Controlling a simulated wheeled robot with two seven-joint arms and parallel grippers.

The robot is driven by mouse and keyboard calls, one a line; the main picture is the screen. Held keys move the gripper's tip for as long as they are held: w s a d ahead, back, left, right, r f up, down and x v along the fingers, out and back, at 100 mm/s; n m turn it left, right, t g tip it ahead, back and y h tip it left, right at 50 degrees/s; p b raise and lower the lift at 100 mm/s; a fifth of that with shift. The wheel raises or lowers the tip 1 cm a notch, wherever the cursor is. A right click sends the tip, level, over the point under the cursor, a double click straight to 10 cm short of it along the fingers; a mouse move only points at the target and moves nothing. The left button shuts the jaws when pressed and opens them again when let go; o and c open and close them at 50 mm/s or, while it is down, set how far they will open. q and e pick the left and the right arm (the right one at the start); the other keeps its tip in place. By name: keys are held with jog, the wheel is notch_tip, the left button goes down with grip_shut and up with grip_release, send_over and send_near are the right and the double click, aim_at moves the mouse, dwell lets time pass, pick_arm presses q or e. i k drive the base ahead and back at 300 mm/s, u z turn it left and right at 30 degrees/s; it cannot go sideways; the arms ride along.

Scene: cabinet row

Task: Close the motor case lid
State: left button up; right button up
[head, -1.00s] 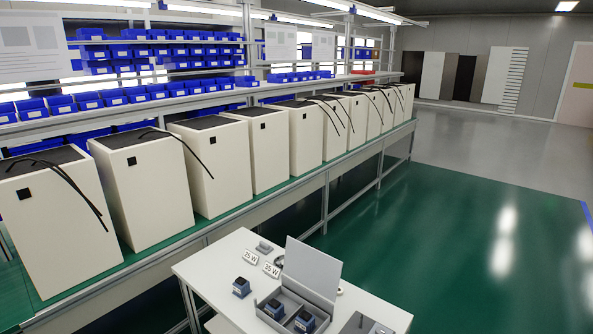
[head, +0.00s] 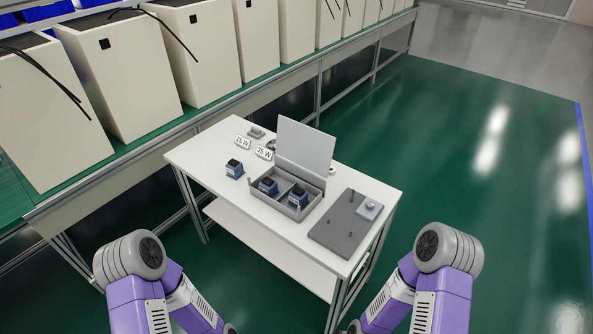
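The grey motor case (head: 290,196) sits on the white table with its lid (head: 304,150) standing open, roughly upright at the back edge. Two blue motors with dark tops, a left one (head: 267,187) and a right one (head: 297,198), sit in separate compartments of the case. A third blue motor (head: 234,169) stands on the table to the left of the case. My two purple and grey arms show at the bottom of the head view, apart from the table. Neither gripper can be seen.
A row of cream cabinets (head: 129,78) stands on a bench behind. Green floor (head: 460,160) at right is clear.

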aim_at(309, 147)
jog(key=u, duration=3.9)
jog(key=k, duration=2.1)
jog(key=z, duration=0.9)
